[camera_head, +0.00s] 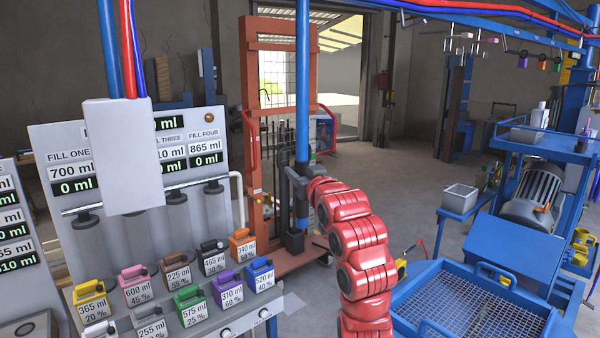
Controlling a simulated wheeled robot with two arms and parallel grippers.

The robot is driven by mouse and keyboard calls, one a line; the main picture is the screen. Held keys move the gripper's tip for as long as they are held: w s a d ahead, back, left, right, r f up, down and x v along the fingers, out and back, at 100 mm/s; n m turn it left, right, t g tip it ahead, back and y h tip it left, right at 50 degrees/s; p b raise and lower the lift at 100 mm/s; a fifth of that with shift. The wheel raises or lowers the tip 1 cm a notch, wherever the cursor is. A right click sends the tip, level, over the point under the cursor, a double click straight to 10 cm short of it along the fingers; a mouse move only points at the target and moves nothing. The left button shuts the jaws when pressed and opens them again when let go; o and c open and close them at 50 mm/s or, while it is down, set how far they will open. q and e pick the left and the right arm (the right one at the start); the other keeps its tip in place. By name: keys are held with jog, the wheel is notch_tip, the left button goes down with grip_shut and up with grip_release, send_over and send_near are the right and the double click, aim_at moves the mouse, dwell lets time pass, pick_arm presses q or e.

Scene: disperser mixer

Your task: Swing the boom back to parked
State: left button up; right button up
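The blue boom (480,20) crosses the top right of the head view, with red and blue hoses along it. A blue upright pole (302,80) comes down from the top edge in the middle. My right arm is red and reaches up from the bottom. Its dark gripper (300,190) is at the pole's lower end and seems to touch it. The fingers blend with dark parts there, so I cannot tell whether they are closed around it. A black block (294,242) shows just below. My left gripper is not in view.
A grey box (122,155) hangs on hoses at the left, before a fill panel (60,140). Several coloured jugs (190,307) stand below it. An orange lift frame (252,130) stands behind the pole. A blue machine with a mesh tray (470,310) is at right. Open floor (400,190) lies between.

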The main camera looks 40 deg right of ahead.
jog(key=shift+d, duration=0.1)
grip_shut()
dwell(0.8)
